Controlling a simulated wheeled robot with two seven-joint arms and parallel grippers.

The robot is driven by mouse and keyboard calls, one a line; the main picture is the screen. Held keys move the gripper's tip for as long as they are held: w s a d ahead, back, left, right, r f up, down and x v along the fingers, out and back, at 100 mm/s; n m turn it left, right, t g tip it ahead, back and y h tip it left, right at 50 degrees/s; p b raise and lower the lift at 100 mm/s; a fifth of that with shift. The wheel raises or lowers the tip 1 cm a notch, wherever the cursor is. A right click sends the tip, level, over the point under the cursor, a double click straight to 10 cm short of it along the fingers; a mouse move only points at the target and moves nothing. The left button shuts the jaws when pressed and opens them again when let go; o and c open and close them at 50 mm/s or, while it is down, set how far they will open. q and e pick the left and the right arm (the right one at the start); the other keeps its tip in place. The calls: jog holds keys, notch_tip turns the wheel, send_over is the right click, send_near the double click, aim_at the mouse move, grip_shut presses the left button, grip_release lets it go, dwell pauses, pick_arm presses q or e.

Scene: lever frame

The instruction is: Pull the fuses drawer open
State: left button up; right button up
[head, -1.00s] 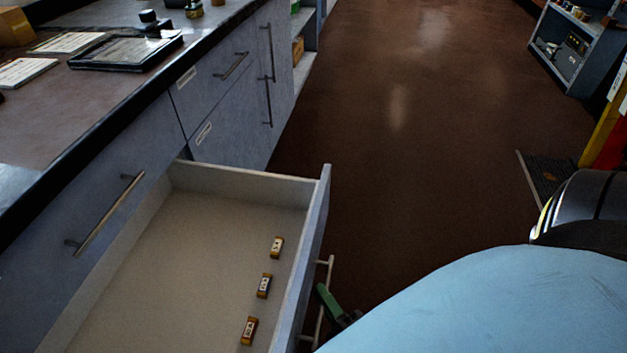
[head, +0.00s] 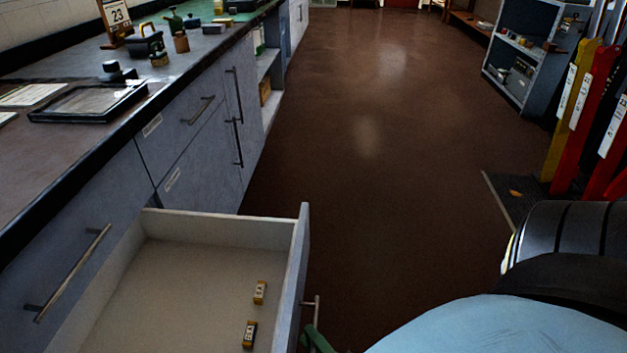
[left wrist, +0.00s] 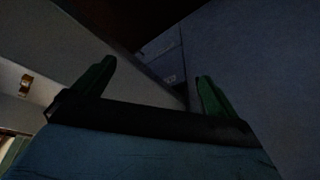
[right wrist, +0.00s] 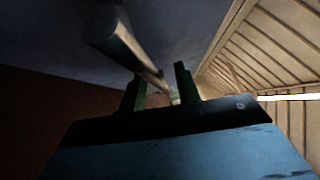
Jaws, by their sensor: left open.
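The drawer (head: 222,228), a grey-fronted one with a pale inside, stands well out from the cabinet. Two small fuses (head: 260,292) (head: 249,334) show on its floor near the front panel (head: 292,270). Its bar handle (head: 310,318) is on the outer face. My right gripper (head: 318,342) is at this handle, mostly cut off by the lower edge. In the right wrist view the handle bar (right wrist: 130,50) runs in between the fingers (right wrist: 159,88), which are close together on it. My left gripper (left wrist: 155,85) is open and empty, with a fuse (left wrist: 25,86) to its left; the head view does not show it.
The counter (head: 60,155) at left holds a framed tray (head: 88,102) and several small items. The brown floor (head: 390,150) is clear in the middle. A grey shelf (head: 525,55) and red and yellow posts (head: 575,130) stand at right.

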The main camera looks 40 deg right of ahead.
jog(key=shift+s, duration=0.1)
pick_arm(q)
jog(key=shift+w+a+f+p, duration=0.15)
jog(key=shift+w+f+p, duration=0.05)
jog(key=shift+f, duration=0.25)
jog(key=shift+w+a+f+p, duration=0.1)
jog(key=shift+w+f+p, duration=0.05)
jog(key=shift+f, duration=0.3)
pick_arm(e)
jog(key=s+a+f, duration=0.1)
jog(key=s, duration=1.2)
jog(key=shift+f, duration=0.4)
